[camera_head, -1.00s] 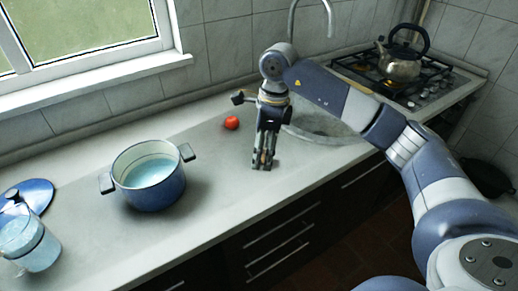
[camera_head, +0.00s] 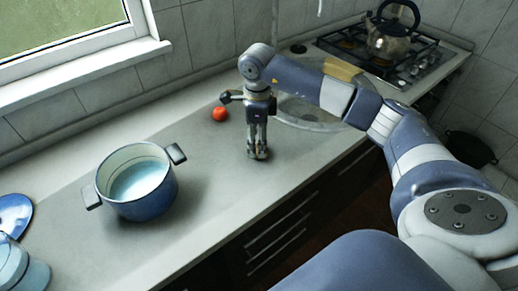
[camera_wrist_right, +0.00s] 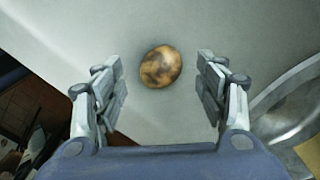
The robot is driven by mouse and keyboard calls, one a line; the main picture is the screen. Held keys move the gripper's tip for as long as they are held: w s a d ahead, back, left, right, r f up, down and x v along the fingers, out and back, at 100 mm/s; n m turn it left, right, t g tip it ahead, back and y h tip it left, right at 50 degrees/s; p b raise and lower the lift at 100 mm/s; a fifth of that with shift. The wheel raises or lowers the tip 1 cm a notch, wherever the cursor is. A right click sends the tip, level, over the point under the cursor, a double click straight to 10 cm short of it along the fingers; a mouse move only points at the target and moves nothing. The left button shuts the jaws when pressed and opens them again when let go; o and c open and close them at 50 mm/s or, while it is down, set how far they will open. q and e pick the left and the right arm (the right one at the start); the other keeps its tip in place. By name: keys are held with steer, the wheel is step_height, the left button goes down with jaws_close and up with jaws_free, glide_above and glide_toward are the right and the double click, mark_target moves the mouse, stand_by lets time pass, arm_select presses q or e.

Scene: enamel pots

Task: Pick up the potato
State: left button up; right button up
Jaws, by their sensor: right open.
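The potato (camera_wrist_right: 161,66) is brown with dark patches and lies on the pale countertop in the right wrist view, between the two open fingers and a little ahead of them. My right gripper (camera_wrist_right: 160,80) is open and empty, pointing down. In the head view the right gripper (camera_head: 257,152) hangs low over the counter, and the potato is hidden there, apart from what may show as a small patch at the fingertips. My left gripper is not in view.
A blue enamel pot (camera_head: 137,195) with pale contents stands left on the counter (camera_head: 205,190). A red tomato (camera_head: 219,114) lies behind my gripper. The sink (camera_head: 310,118) is right of it, a kettle (camera_head: 390,42) on the stove beyond. A lid (camera_head: 14,213) lies far left.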

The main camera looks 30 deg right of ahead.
steer(key=f, duration=0.3)
steer(key=shift+s+d+f+p, duration=0.15)
steer(key=shift+s+d+p, duration=0.15)
steer(key=shift+p, duration=0.1)
steer(key=shift+w+f, duration=0.1)
steer(key=shift+f, duration=0.1)
steer(key=shift+c, duration=1.3)
steer(key=c, duration=0.9)
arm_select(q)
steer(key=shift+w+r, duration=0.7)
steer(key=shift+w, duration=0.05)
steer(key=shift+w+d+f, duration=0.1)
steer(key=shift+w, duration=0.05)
arm_select(e)
steer(key=shift+r, duration=0.15)
